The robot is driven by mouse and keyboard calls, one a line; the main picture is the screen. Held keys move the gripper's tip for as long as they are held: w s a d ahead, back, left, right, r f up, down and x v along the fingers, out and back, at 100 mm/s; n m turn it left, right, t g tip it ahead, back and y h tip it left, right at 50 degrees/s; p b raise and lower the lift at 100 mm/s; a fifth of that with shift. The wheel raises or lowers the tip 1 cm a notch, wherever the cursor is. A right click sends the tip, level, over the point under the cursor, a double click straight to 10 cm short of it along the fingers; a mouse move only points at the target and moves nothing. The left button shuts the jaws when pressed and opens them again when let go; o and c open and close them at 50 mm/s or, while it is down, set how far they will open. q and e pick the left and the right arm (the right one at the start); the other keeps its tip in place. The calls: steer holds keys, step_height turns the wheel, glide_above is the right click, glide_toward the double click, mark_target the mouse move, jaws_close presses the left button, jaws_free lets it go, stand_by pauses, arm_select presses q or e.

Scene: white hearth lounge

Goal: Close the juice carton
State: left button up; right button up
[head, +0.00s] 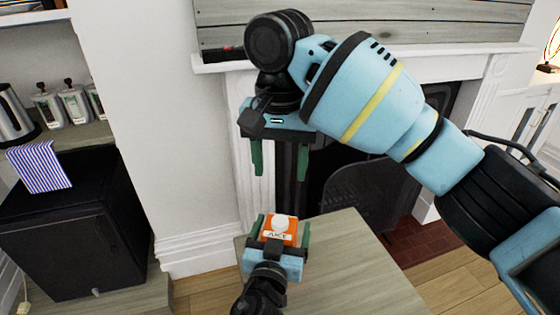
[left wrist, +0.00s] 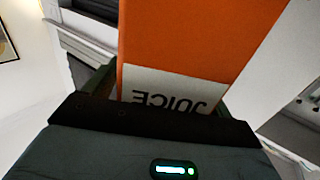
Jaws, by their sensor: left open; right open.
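The orange juice carton (head: 272,222) stands at the near left end of the wooden table, with a white JUICE label and a round white cap (head: 282,222) on top. I cannot tell whether the cap is fully seated. My left gripper (head: 278,236) is open, its green fingers on either side of the carton. In the left wrist view the carton (left wrist: 200,40) fills the space between the fingers, its label upside down; I cannot tell if they touch it. My right gripper (head: 279,165) is open and empty, pointing down, above and apart from the carton.
The wooden table (head: 350,270) is bare to the right of the carton. A white fireplace (head: 232,100) stands behind. At left are a dark cabinet (head: 70,235), a striped cloth (head: 40,167), a kettle (head: 14,115) and several canisters (head: 74,105).

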arm_select(q)
steer(key=shift+s, duration=0.1)
steer(key=v, duration=0.7)
steer(key=shift+s, duration=0.35)
steer(key=shift+s+a, duration=0.1)
